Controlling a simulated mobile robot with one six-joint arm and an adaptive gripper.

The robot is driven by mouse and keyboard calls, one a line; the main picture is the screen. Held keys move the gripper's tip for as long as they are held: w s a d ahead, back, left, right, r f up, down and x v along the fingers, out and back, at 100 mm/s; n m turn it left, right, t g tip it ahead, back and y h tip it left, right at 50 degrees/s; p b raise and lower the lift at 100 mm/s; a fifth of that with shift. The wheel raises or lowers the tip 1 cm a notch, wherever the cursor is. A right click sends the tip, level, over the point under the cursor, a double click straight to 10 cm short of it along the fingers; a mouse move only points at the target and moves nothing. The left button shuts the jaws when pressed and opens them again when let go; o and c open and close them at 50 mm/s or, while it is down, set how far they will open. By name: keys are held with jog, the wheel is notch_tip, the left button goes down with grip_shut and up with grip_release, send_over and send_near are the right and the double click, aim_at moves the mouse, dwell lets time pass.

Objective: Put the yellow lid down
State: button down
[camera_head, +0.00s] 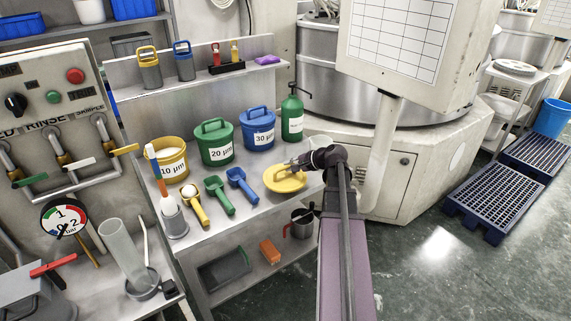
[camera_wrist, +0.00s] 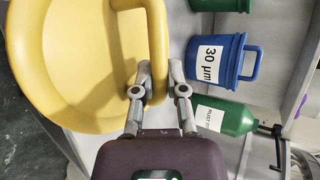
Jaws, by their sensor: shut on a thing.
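The yellow lid (camera_head: 282,183) is a round disc with a loop handle, at the right end of the bench's middle shelf. My gripper (camera_head: 300,163) is shut on its handle from the right. In the wrist view the lid (camera_wrist: 72,62) fills the left side, and its handle (camera_wrist: 156,40) runs between my two fingers (camera_wrist: 160,76). Whether the lid touches the shelf or hangs just above it I cannot tell. The open yellow 10 µm tub (camera_head: 172,170) stands at the left of the same shelf.
Green 20 µm (camera_head: 214,148) and blue 30 µm (camera_head: 258,131) tubs, both lidded, stand behind, with a green bottle (camera_head: 292,118). Yellow (camera_head: 200,212), green (camera_head: 224,204) and blue (camera_head: 245,191) scoops lie left of the lid. A metal jug (camera_head: 301,225) is on the shelf below.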

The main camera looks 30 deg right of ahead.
jog(key=w+d, duration=0.1)
jog(key=w, duration=0.1)
jog(key=w+d, duration=0.1)
jog(key=w, duration=0.1)
jog(key=w+d, duration=0.1)
jog(key=w, duration=0.1)
jog(key=shift+w+d+f, duration=0.1)
jog(key=shift+w+f, duration=0.1)
jog(key=shift+f, duration=0.15)
jog(key=shift+w+b, duration=0.1)
jog(key=shift+b, duration=0.2)
jog(key=shift+w+d, duration=0.2)
jog(key=shift+w, duration=0.1)
jog(key=shift+w+d+f+b, duration=0.15)
jog(key=shift+w+f+b, duration=0.05)
jog(key=shift+f+b, duration=1.6)
jog(key=shift+f, duration=0.05)
jog(key=shift+f, duration=0.15)
jog(key=c, duration=0.7)
grip_release()
jog(key=shift+r, duration=0.2)
